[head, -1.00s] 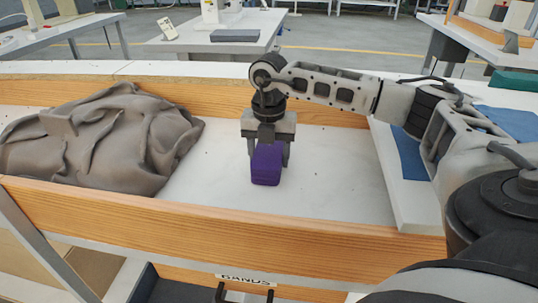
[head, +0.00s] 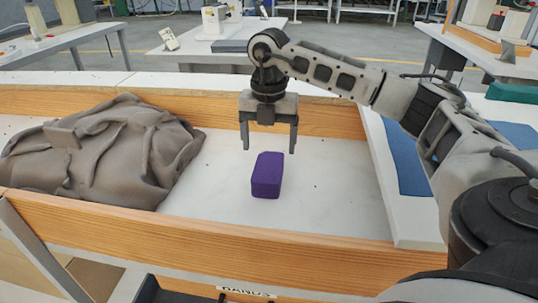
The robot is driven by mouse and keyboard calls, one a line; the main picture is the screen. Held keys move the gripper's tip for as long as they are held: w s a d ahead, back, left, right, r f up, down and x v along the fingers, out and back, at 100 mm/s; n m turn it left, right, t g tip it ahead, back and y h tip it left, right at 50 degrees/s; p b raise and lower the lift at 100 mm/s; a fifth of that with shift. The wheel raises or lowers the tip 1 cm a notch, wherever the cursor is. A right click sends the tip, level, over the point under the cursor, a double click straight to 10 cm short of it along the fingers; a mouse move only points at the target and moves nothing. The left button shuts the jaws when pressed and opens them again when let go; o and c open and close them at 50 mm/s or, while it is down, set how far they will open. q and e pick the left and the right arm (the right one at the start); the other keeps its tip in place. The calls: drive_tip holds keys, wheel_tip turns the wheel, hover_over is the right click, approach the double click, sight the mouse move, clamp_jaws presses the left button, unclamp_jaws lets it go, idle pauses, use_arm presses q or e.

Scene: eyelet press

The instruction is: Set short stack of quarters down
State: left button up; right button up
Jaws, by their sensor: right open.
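The short stack of quarters shows as a purple block (head: 267,176) in the head view. It rests on the white floor of the wood-sided trough (head: 325,195), right of the cloth heap. My right gripper (head: 269,147) hangs above and behind the block, fingers pointing down and spread apart. It is open and empty, with a small gap between the fingertips and the block. My left gripper is not in view.
A heap of grey-brown cloth (head: 100,150) fills the left of the trough. Wooden boards edge the trough at front (head: 200,228) and back (head: 330,119). Blue pieces (head: 408,160) lie on the white surface at right. The trough floor around the block is clear.

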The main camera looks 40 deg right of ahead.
sight(269, 163)
wheel_tip(269, 163, up, 3)
drive_tip(key=shift+r, duration=0.2)
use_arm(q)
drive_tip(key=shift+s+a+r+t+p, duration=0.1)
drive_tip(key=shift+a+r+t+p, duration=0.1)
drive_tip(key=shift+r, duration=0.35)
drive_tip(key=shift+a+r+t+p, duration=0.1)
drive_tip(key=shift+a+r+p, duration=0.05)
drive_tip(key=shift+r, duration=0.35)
use_arm(e)
drive_tip(key=shift+r, duration=0.65)
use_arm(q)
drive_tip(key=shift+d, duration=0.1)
